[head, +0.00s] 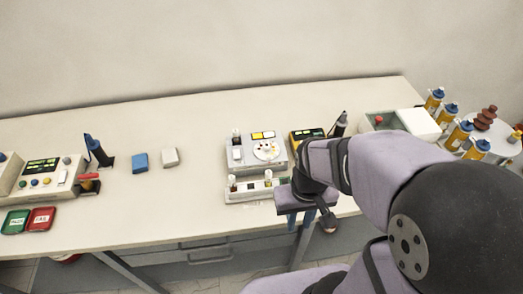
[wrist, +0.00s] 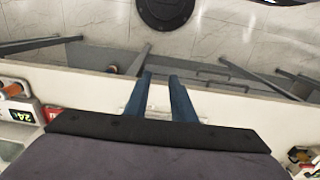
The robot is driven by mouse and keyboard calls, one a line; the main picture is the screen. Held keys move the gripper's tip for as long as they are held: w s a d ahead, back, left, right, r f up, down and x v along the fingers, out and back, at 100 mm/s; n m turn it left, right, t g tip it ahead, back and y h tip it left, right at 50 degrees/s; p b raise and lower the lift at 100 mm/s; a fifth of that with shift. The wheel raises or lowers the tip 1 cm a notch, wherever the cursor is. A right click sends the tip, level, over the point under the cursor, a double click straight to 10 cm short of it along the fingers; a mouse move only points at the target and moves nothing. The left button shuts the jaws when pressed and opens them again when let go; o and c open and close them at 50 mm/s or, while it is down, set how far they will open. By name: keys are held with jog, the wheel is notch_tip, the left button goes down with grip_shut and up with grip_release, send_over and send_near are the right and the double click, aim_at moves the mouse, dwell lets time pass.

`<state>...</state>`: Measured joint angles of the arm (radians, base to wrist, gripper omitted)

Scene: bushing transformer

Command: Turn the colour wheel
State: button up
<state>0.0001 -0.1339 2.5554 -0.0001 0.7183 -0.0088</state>
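The colour wheel (head: 266,150) is a pale round disc with small coloured dots. It sits on top of a grey-white tester box (head: 246,163) near the middle of the bench in the head view. My gripper (head: 299,225) is at the bench's front edge, to the right of and nearer than the wheel, and apart from it. Its two blue fingers point downward, partly hidden by my wrist. In the wrist view my gripper (wrist: 160,76) shows its fingers spread with nothing between them. I cannot make out the wheel in the wrist view.
A rack with small vials (head: 252,188) stands in front of the tester box. A yellow meter (head: 306,137) and a dark probe (head: 340,124) stand to its right. Blue (head: 140,163) and white (head: 170,157) blocks lie left, with clear bench around them.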

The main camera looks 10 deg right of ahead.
aim_at(267, 145)
jog(key=shift+o, duration=1)
jog(key=w+a+r+n+t+y+b, duration=0.1)
jog(key=w+n+t+b, duration=0.3)
jog(key=w, duration=2.3)
jog(key=shift+r+y+b, duration=0.15)
jog(key=shift+y+b, duration=0.25)
jog(key=shift+b, duration=0.75)
jog(key=shift+n, duration=0.3)
jog(key=shift+w+p+x, duration=0.25)
jog(key=shift+p+x, duration=0.35)
jog(key=shift+x, duration=1.25)
jog(key=shift+w+p+x, duration=0.25)
jog(key=shift+p+x, duration=0.35)
jog(key=shift+x, duration=1.2)
jog(key=shift+r, duration=0.2)
grip_shut()
